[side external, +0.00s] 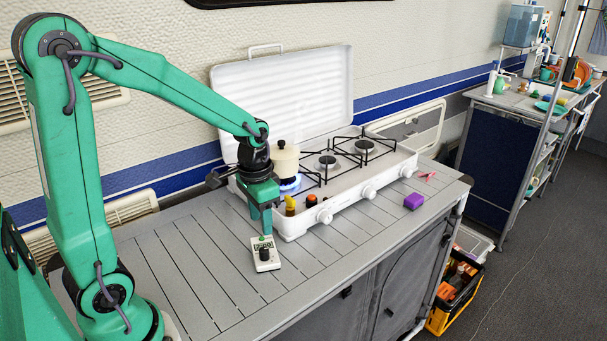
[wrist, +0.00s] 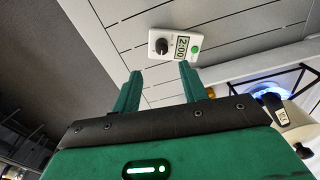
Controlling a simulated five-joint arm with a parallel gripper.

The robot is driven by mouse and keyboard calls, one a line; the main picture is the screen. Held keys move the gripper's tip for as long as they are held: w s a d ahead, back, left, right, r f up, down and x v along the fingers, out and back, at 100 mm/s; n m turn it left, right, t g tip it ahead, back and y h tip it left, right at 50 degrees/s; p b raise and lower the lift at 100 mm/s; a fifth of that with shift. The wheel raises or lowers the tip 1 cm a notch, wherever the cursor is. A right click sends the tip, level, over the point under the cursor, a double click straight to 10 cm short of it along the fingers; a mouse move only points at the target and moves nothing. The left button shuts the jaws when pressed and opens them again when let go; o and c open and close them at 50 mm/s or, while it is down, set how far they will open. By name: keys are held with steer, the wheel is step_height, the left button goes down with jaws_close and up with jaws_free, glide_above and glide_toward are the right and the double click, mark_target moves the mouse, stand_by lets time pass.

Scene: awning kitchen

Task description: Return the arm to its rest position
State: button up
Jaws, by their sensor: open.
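My gripper (side external: 262,226) is over the slatted grey table, close to the front left corner of the stove. In the wrist view, my gripper (wrist: 160,72) has its two green fingers apart with nothing between them. A small white timer (side external: 265,254) lies on the table just past the fingertips. In the wrist view the timer (wrist: 176,46) shows a black knob, a display that reads 2:00 and a green button. It appears apart from the fingers. My arm reaches out from the left with its elbow raised and forearm sloping down.
A white camping stove (side external: 330,207) with its lid raised stands behind my gripper. A cream pot (side external: 285,160) sits over a lit blue flame (side external: 289,184). Small bottles (side external: 290,205) stand by the stove's front. The front left tabletop is clear.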

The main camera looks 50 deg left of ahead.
steer(key=s+d+r+n+t, duration=0.1)
steer(key=s+d+r+t, duration=0.4)
steer(key=s+r, duration=0.5)
steer(key=shift+w+v, duration=0.25)
steer(key=shift+v, duration=0.8)
steer(key=shift+d+r, duration=0.1)
